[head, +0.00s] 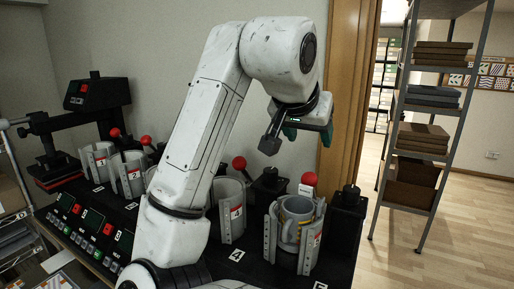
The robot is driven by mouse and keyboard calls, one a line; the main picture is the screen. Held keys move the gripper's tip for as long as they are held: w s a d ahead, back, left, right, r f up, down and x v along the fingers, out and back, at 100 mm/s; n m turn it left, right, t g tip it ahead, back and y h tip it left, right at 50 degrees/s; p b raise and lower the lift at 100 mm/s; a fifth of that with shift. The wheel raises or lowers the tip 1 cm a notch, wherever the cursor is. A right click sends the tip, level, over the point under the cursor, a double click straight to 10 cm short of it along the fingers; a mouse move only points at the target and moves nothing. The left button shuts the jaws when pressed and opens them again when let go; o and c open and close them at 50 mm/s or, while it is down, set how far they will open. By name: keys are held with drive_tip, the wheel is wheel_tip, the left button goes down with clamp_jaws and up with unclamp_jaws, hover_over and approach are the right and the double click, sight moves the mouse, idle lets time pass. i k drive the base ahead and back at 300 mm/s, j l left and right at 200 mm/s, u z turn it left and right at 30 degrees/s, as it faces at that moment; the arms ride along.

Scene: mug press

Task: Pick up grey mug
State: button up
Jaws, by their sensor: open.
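A grey mug (298,209) sits upright in the rightmost mug press, between the press's metal side plates. Its handle (290,232) faces the front. The lower part of the mug is partly hidden by the plates. My gripper (297,138) hangs above the press, over the mug and apart from it. One dark finger shows clearly at its left; the other is partly hidden on the right. The jaws are open and nothing is between them.
A red-knobbed lever (309,179) stands just behind the mug. A heat press (58,172) is at far left. A shelf (430,110) stands right; the floor (440,240) there is clear.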

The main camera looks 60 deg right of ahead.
sight(297, 211)
drive_tip(key=k+j, duration=0.1)
drive_tip(key=j, duration=1.4)
